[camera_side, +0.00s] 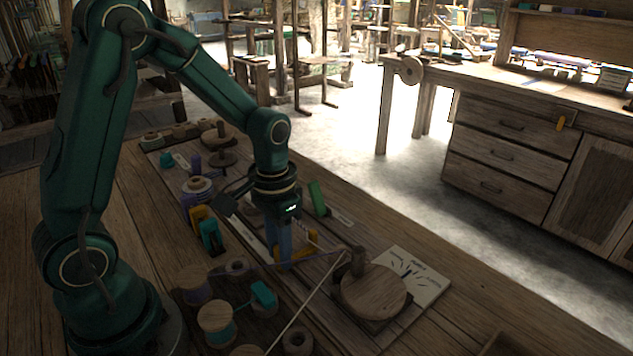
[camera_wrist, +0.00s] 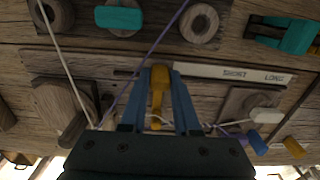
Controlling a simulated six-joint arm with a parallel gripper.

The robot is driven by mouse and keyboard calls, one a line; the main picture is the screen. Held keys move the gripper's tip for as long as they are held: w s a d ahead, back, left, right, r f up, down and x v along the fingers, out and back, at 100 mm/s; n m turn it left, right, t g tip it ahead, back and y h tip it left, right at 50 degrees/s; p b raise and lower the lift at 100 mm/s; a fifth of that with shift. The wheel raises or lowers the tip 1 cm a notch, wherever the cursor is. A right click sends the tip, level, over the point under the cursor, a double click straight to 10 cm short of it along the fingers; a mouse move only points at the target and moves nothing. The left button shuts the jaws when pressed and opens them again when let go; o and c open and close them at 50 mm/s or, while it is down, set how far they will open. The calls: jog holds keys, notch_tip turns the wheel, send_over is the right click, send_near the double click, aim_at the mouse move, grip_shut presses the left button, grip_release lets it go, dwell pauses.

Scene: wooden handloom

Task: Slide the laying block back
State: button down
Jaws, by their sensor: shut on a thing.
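My gripper (camera_wrist: 160,80) has its blue fingers closed around an orange-yellow piece, apparently the laying block (camera_wrist: 158,90), at the wooden track beside a pale strip marked SHORT and LONG (camera_wrist: 235,73). In the side view my gripper (camera_side: 285,258) points down at the board, with orange parts of the block (camera_side: 310,247) showing beside the fingers. A purple cord (camera_wrist: 150,53) and a white cord (camera_wrist: 60,60) run close to the block in the wrist view. Where they pass the block is partly hidden by my gripper.
A round wooden disc (camera_side: 374,291) and a pale printed card (camera_side: 418,277) lie right of my gripper. Spools (camera_side: 215,322) and a teal piece (camera_side: 263,294) stand in front. A green upright piece (camera_side: 318,198) stands behind. The table's right edge is mostly clear.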

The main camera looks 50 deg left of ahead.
jog(key=shift+w+a, duration=0.1)
jog(key=shift+a, duration=1.1)
jog(key=c, duration=0.6)
grip_release()
jog(key=shift+c, duration=0.2)
jog(key=shift+r, duration=2.6)
jog(key=shift+d, duration=0.1)
